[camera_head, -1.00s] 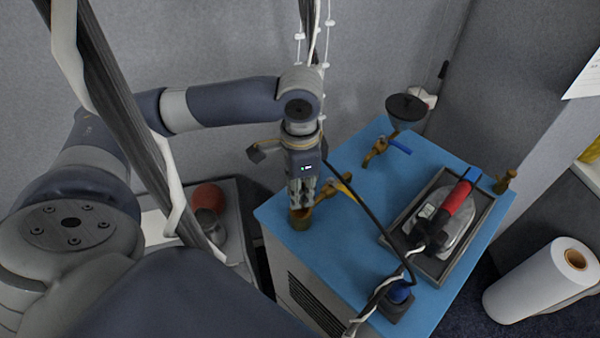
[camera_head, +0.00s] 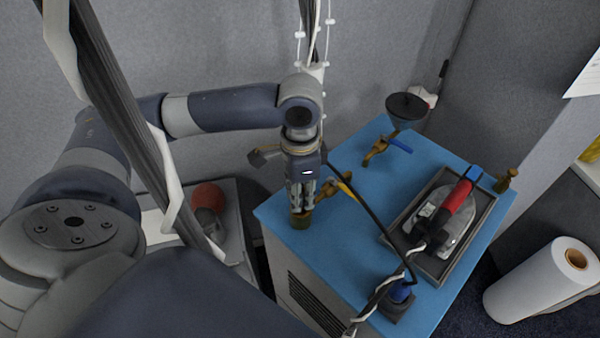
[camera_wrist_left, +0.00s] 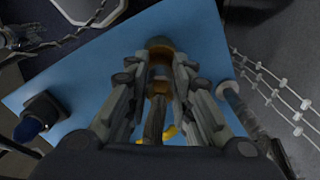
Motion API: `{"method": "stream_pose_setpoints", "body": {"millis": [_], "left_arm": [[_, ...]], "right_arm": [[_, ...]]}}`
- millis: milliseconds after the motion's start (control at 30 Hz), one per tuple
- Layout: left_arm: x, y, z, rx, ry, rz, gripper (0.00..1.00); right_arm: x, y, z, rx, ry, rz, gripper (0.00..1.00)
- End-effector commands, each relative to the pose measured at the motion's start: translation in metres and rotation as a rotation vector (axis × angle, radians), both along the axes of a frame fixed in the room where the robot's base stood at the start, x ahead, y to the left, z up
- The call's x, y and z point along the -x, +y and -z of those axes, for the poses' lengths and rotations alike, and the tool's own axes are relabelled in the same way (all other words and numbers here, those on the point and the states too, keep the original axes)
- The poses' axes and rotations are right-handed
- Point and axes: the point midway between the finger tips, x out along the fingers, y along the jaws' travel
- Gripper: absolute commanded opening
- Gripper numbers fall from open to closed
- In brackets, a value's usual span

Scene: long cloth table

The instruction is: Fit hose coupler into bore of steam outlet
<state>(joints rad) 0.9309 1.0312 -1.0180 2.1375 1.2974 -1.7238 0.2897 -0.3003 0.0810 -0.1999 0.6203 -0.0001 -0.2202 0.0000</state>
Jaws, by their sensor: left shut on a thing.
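The brass steam outlet (camera_head: 300,222) stands upright at the near left corner of the blue-topped unit. My left gripper (camera_head: 302,208) points down right above it. In the left wrist view, the gripper (camera_wrist_left: 160,78) is shut on the brass hose coupler (camera_wrist_left: 159,74), with a brown length (camera_wrist_left: 154,120) running back from it between the fingers. The coupler's far end is at the round brass mouth of the outlet (camera_wrist_left: 160,43), roughly in line with it. The fingers hide much of the coupler, and I cannot tell how deep it sits. My right gripper is not in view.
A yellow-handled valve (camera_head: 342,188) is close beside the gripper. A blue-handled valve (camera_head: 383,148), a funnel (camera_head: 407,106) and an iron (camera_head: 442,222) in a grey tray stand farther right. A dark cable crosses the blue top (camera_head: 330,250), whose front area is otherwise mostly clear.

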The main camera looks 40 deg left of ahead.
Motion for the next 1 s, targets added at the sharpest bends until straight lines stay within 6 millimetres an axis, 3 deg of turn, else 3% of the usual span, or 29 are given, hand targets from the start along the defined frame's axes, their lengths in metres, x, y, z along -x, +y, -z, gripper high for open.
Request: {"method": "stream_pose_setpoints", "body": {"millis": [900, 933, 1000], "left_arm": [[0.000, 0.000, 0.023, 0.000, 0.000, 0.000, 0.00], [0.000, 0.000, 0.022, 0.001, -0.001, 0.000, 0.28], [0.000, 0.000, 0.022, 0.001, -0.001, 0.000, 0.44]], "right_arm": [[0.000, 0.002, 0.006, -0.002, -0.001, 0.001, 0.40], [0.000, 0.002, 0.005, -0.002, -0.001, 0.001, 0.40], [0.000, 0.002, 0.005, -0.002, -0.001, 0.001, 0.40]]}}
